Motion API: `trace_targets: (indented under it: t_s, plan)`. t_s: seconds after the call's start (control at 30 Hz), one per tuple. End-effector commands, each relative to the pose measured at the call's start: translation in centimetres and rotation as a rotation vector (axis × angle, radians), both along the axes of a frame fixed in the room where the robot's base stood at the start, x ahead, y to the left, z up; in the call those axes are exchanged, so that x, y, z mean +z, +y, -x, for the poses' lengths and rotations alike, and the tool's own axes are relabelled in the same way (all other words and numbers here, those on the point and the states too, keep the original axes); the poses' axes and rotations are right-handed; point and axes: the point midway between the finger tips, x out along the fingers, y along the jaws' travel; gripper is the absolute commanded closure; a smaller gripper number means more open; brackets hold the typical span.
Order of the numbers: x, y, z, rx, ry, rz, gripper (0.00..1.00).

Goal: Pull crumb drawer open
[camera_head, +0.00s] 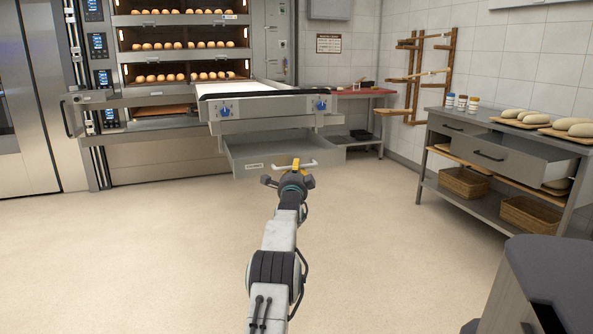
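The crumb drawer (243,153) is a grey metal drawer below the loader. It stands partly out, and some of its inside shows. Its front carries a small white label (254,166) and a pale bar handle (308,163). My gripper (295,167) is at the handle, in front of the drawer's front. A yellow part shows at the middle of the bar. The dark side parts of the gripper stand apart, but its fingertips are too small to tell whether they close on the bar.
The loader (270,110) with blue knobs stands above the drawer, before the deck oven (185,60) with bread rolls. A grey workbench (487,150) with loaves, jars and baskets stands at right. A dark-topped unit (555,280) fills the lower right corner. The floor (130,260) at left is clear.

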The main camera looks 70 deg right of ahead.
Motion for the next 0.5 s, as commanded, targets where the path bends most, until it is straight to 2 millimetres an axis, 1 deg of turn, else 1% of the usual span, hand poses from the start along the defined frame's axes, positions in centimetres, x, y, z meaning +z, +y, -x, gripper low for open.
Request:
trace_targets:
  t_s: [0.03, 0.27, 0.3, 0.5]
  plan:
    - [0.01, 0.08, -0.32, 0.004, 0.002, 0.001, 1.0]
    - [0.03, 0.08, -0.34, 0.004, 0.002, 0.001, 1.0]
    - [0.03, 0.09, -0.35, 0.004, 0.002, 0.001, 0.79]
    - [0.03, 0.05, -0.2, 0.003, 0.001, 0.001, 0.61]
